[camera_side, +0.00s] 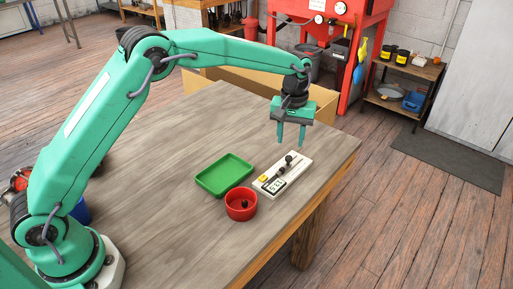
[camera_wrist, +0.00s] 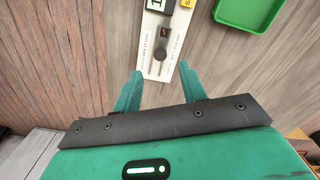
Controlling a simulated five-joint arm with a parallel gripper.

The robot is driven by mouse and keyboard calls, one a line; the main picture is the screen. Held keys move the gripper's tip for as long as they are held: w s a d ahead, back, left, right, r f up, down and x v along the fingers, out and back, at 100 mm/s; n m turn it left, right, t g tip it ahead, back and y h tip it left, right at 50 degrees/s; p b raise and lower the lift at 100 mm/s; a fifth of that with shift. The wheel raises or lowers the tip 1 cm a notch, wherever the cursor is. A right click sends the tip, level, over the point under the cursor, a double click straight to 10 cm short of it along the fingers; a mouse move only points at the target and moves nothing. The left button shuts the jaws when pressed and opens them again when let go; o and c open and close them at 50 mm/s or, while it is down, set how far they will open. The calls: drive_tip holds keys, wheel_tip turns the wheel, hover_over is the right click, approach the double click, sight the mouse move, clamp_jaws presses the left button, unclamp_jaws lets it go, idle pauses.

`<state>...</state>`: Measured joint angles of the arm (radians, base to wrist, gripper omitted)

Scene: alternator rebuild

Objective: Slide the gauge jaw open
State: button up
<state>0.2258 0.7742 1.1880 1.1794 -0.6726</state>
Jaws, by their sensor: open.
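I cannot tell the jaw's exact position.
A green tray (camera_side: 224,175) lies left of the gauge. A red cup (camera_side: 241,204) with a dark item inside stands close to the gauge's near end. The wooden table (camera_side: 150,190) is clear to the left; its right edge is near the gauge. A cardboard box (camera_side: 322,101) stands behind.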

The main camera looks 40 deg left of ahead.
sight(289, 157)
drive_tip(key=shift+f, duration=2.95)
clamp_jaws()
